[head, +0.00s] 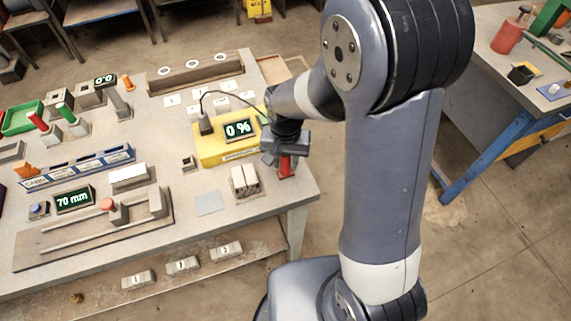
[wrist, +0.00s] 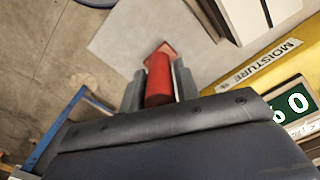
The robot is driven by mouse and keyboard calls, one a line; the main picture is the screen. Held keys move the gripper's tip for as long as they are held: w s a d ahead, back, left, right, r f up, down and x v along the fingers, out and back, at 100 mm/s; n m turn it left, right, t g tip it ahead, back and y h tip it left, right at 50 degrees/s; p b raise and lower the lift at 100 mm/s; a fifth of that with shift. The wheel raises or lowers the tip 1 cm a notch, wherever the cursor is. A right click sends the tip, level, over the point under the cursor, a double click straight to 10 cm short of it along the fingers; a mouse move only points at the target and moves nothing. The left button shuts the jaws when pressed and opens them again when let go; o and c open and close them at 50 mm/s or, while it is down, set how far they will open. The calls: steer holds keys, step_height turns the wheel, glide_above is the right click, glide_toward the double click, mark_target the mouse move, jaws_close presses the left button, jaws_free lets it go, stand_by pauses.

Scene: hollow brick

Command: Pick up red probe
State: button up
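The red probe (wrist: 158,80) is a red cylinder on a red foot, standing near the right edge of the grey table. In the head view, its lower part (head: 287,167) shows just below my gripper (head: 284,150), beside the yellow moisture meter. In the wrist view, the two grey fingers of my gripper (wrist: 159,92) stand on either side of the probe, very close to it. I cannot tell whether they press on it. The probe's upper part is hidden by my gripper in the head view.
The yellow moisture meter (head: 212,153), reading 0 %, stands left of my gripper, with a cable on top. A block with white pieces (head: 245,180) is in front. Several other instruments crowd the table's left. A bare table strip lies toward the front right corner.

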steer(key=c, duration=0.6)
step_height(320, 180, up, 10)
steer(key=shift+r+b, duration=0.1)
steer(key=shift+b, duration=0.25)
steer(key=o, duration=0.5)
steer(key=shift+c, duration=0.2)
steer(key=c, duration=0.3)
steer(key=shift+c, duration=0.2)
